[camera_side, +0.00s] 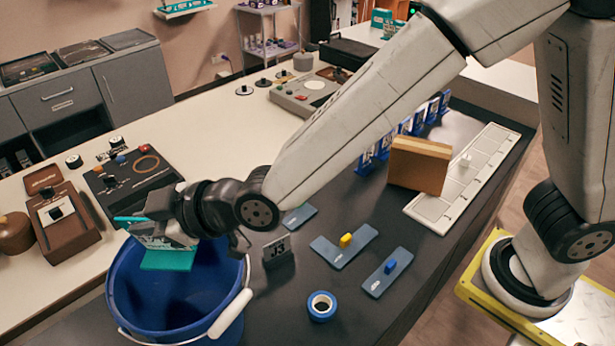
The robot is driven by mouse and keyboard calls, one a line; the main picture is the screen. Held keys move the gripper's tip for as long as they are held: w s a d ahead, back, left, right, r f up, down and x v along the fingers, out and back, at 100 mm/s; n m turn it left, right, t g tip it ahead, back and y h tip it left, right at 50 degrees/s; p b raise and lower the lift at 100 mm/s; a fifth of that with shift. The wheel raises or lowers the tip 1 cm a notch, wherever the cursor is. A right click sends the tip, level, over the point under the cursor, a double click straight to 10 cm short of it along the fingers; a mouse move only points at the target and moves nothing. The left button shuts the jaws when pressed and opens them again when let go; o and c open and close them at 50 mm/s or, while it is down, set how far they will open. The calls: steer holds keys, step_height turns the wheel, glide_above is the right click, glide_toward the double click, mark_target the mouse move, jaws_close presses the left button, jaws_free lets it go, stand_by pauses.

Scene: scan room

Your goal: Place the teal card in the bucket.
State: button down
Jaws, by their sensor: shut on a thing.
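The teal card (167,260) is at the left, above the opening of the blue bucket (121,311). My gripper (160,235) is shut on the card. The wrist hides part of the gripper, and the far finger is hard to make out. The card's lower part overlaps the bucket's far rim in the picture; I cannot tell whether it touches. The bucket stands upright at the table's front left, with its white handle grip (231,313) hanging at the right side.
A blue tape roll (321,306), a small dark stand (277,251) and flat blue plates with a yellow (345,240) and a blue knob (390,267) lie right of the bucket. A cardboard box (419,165) stands by a white tray (436,207). Dark consoles (133,180) sit behind the bucket.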

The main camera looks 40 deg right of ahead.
mark_target(166, 263)
steer(key=shift+f, duration=1.95)
steer(key=c, duration=0.7)
jaws_free()
steer(key=shift+r, duration=3.5)
steer(key=shift+d, duration=0.15)
